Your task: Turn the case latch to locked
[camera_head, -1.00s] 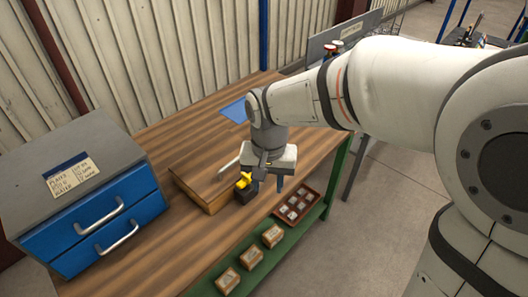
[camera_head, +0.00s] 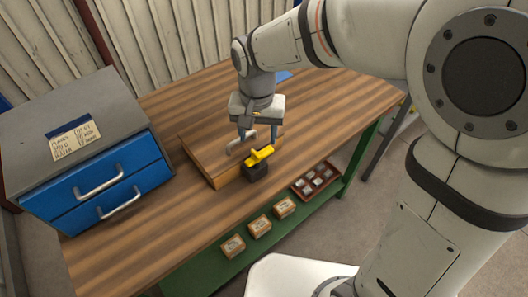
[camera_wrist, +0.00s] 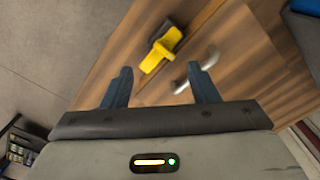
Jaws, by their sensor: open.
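The wooden case (camera_head: 202,153) lies on the workbench, with a silver handle (camera_head: 241,141) on it. The yellow case latch (camera_head: 259,155) sits on a dark block (camera_head: 256,172) at the case's front edge. In the wrist view the yellow latch (camera_wrist: 161,50) lies just beyond my fingertips, slightly left of centre, and the handle (camera_wrist: 197,72) is to its right. My gripper (camera_head: 259,135) is open and empty, above the case and close behind the latch. Its two blue fingers also show in the wrist view (camera_wrist: 163,83). They are apart from the latch.
A grey cabinet with blue drawers (camera_head: 85,190) stands at the left of the bench. Several small boxes (camera_head: 260,227) and a tray of parts (camera_head: 332,169) lie on the lower green shelf (camera_head: 205,263). The bench top right of the case is clear.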

